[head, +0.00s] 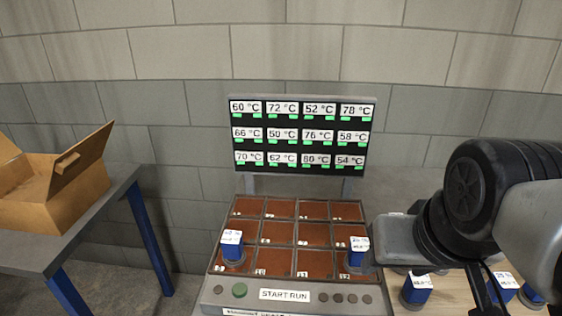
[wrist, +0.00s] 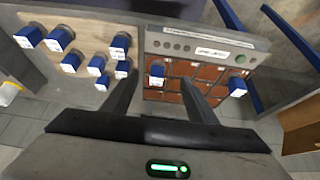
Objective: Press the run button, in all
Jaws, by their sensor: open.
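The run button (head: 239,290) is a round green button on the grey console front, left of the START RUN label (head: 285,295). It also shows in the wrist view (wrist: 240,58), at upper right. My gripper (wrist: 160,84) is open, away from the button, on the console's other side. Between its fingers in the wrist view shows a blue block with a white top label (wrist: 157,72). In the head view that block (head: 358,252) stands in the front right cell. I cannot tell whether a finger touches it. Another blue block (head: 232,247) stands in the front left cell.
A display board (head: 302,135) with temperatures and green bars stands behind the brown-celled tray (head: 278,232). Several blue blocks (head: 416,288) stand on a wooden surface at right. Small dark knobs (head: 338,298) sit right of the label. An open cardboard box (head: 50,200) is on the left table.

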